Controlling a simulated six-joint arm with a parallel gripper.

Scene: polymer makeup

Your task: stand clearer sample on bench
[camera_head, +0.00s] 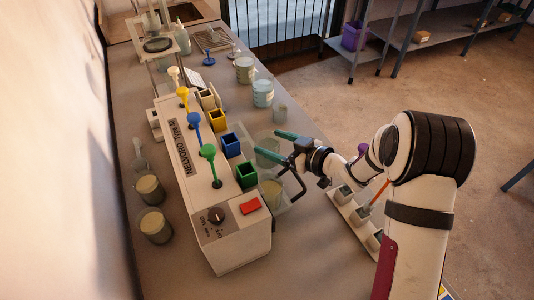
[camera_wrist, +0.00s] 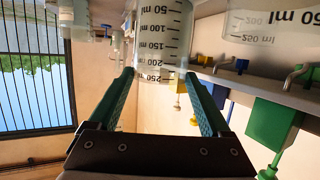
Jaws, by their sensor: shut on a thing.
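The jar tester (camera_head: 237,250) stands on the bench (camera_head: 315,262), with coloured stirrer knobs and matching coloured blocks along it. My gripper (camera_head: 266,143) is beside its right side, near the blue and green blocks. It is shut on a see-through beaker (camera_head: 267,160), partly hidden by the teal fingers. In the wrist view the held beaker (camera_wrist: 160,35) looks clear, with ml marks, between the fingertips; its contact with any surface cannot be told. A second, yellowish cloudy beaker (camera_head: 271,194) stands nearer the front of the tester, and a marked beaker (camera_wrist: 270,22) shows at the wrist view's upper right.
Cloudy-topped beakers (camera_head: 155,226) stand left of the tester. Several more jars (camera_head: 262,93) stand on the bench beyond my gripper. A white rack (camera_head: 352,213) with small pots lies right of my gripper, close to my arm. Bare bench shows at the front.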

